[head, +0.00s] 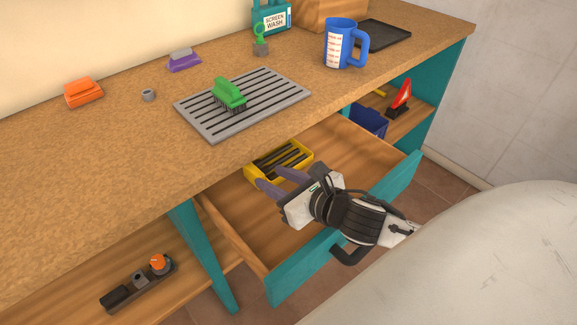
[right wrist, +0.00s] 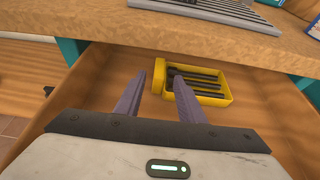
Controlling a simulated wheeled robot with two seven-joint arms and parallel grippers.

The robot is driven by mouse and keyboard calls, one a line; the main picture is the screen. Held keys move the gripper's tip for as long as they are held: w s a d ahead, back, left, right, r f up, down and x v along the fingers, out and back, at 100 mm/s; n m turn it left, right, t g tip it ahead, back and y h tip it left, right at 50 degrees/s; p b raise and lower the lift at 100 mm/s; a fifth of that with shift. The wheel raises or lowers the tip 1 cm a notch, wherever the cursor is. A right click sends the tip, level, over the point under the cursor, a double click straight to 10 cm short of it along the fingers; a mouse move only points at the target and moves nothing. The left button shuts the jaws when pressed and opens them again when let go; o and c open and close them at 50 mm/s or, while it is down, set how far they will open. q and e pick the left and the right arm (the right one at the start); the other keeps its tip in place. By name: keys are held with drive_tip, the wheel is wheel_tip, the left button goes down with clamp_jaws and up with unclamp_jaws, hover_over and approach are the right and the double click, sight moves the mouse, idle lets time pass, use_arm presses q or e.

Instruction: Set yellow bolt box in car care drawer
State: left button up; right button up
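The yellow bolt box (head: 307,153) is an open tray with dark bolts, inside the pulled-out drawer (head: 345,152) at its back left. It appears to rest on the drawer floor. It also shows in the right wrist view (right wrist: 214,102). My right gripper (head: 266,176) is over the drawer, its two purple fingers apart, with the tips at the box's near left side. In the right wrist view the fingers (right wrist: 168,69) overlap the box's left end; whether they touch it I cannot tell. My left gripper is not in view.
The drawer has a teal front (head: 302,268) with a dark handle. The worktop edge overhangs its back. A grey slatted tray (head: 273,98) with a green brush (head: 229,92) and a blue jug (head: 338,45) stand on top. The drawer's right part is clear.

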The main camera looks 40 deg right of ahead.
drive_tip(key=v, duration=0.5)
drive_tip(key=shift+s+r, duration=0.15)
drive_tip(key=shift+s, duration=0.2)
